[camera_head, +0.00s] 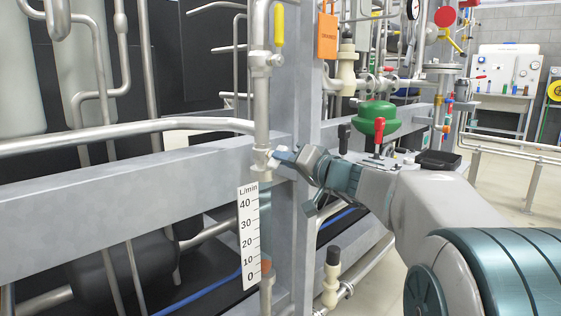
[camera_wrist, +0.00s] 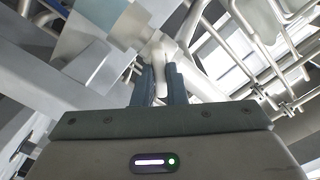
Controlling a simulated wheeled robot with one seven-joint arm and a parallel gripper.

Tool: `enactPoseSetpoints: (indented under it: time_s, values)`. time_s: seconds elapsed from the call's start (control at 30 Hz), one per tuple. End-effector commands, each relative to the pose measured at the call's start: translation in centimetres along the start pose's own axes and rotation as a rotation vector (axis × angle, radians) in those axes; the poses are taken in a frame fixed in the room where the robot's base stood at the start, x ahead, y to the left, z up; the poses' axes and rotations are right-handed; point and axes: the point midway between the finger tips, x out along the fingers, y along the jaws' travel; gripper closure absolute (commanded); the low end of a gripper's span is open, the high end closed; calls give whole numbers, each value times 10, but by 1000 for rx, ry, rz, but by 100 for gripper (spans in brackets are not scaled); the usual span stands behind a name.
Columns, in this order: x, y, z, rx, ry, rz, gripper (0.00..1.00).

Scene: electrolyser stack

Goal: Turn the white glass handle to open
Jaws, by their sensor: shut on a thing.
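The white handle (camera_wrist: 158,58) shows in the wrist view as a small pale lever between the two dark fingers of my gripper (camera_wrist: 158,80). The fingers are shut on it, and their tips hide part of its sides. In the head view my gripper (camera_head: 281,157) reaches in from the right to the vertical pipe. Its tips meet a small fitting just above the L/min scale (camera_head: 249,238). The handle itself is mostly hidden there by the fingers, so I cannot tell its exact angle.
A grey horizontal beam (camera_head: 120,200) and a grey upright post (camera_head: 303,230) stand close to my gripper. A yellow-handled valve (camera_head: 278,27) is higher on the same pipe. A red-handled valve (camera_head: 379,135) and a green dome (camera_head: 377,117) stand behind my arm.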

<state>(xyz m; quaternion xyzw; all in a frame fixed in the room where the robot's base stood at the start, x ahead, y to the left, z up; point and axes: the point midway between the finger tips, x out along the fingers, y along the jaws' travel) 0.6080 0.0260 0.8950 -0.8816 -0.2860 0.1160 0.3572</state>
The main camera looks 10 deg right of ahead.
Motion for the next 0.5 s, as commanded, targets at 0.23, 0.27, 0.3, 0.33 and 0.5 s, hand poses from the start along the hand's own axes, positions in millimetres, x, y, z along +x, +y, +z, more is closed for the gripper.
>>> enactPoseSetpoints:
  time_s: [0.23, 0.27, 0.3, 0.33, 0.5]
  values:
    - [0, 3, 3, -39, -1, 0, 100]
    - [0, 3, 3, -49, 0, 0, 100]
    - [0, 3, 2, -62, 0, 0, 100]
    - [0, 3, 3, -72, 0, 0, 100]
    - [0, 1, 1, -184, -1, 0, 100]
